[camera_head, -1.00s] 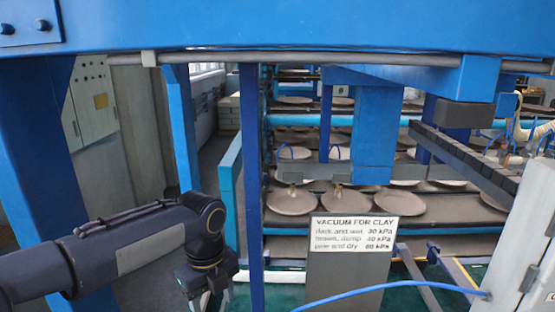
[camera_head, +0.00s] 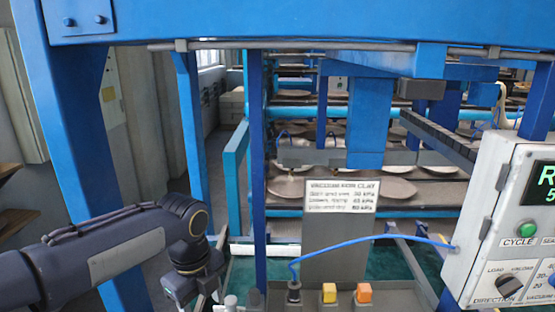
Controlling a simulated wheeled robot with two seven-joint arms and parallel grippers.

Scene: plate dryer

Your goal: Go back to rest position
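My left arm comes in from the left side of the head view. Its wrist points down, and the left gripper (camera_head: 193,292) is low in the picture, partly cut off by the bottom edge, so its opening does not show clearly. It is to the left of the grey panel with the printed sign and appears apart from it. My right gripper is out of the picture.
A vacuum sign (camera_head: 340,195) stands above yellow and orange buttons (camera_head: 364,293). A control box (camera_head: 510,230) with a green display is at right. A blue frame post (camera_head: 257,180) stands nearby. Plates (camera_head: 384,189) lie on racks behind.

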